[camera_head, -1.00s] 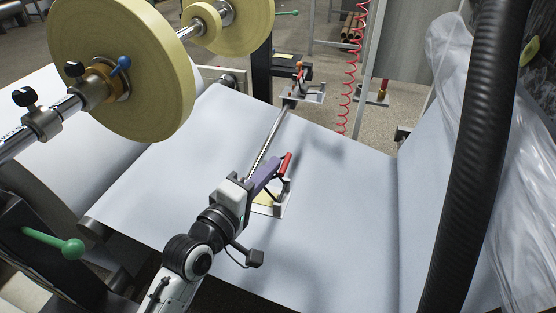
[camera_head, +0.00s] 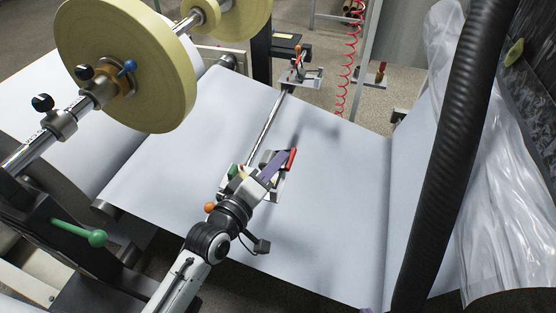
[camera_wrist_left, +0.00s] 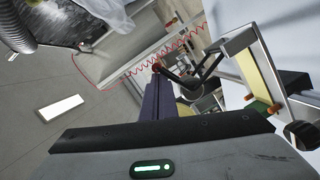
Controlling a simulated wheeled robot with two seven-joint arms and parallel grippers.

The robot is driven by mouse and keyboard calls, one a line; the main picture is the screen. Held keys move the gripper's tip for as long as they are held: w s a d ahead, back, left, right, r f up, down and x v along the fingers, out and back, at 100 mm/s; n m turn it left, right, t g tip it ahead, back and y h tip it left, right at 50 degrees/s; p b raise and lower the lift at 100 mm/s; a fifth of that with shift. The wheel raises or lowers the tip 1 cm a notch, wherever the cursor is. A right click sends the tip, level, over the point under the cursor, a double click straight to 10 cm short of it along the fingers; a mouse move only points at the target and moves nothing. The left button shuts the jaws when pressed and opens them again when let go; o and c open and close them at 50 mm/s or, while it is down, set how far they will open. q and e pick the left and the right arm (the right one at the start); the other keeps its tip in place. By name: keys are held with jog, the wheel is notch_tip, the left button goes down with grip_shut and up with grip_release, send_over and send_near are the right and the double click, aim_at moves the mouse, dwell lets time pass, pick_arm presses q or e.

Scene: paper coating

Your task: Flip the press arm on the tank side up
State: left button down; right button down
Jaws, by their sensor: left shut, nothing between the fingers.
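The near press unit (camera_head: 279,190) is a small metal frame on the white paper sheet, with a red-handled lever (camera_head: 291,159) at its right side. My left gripper (camera_head: 277,165), with purple fingers, is shut and empty right beside this red handle. I cannot tell whether they touch. In the left wrist view the purple fingers (camera_wrist_left: 157,98) point at a dark lever (camera_wrist_left: 182,78) with a dark red end. A metal frame with a yellow pad (camera_wrist_left: 259,75) stands to their right. My wrist hides part of the near unit.
A far press unit (camera_head: 302,76) with an orange handle sits at the other end of a shiny rod (camera_head: 264,130). Yellow rolls (camera_head: 128,62) stand at upper left. A thick black hose (camera_head: 452,150) runs down the right. The paper sheet (camera_head: 340,190) is clear right of the gripper.

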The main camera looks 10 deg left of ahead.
pick_arm(q)
jog(key=s+a+r+p, duration=0.2)
jog(key=s+a, duration=0.4)
jog(key=s, duration=0.3)
jog(key=shift+s+a+r, duration=0.15)
jog(key=shift+a+r, duration=0.1)
jog(key=shift+a, duration=0.1)
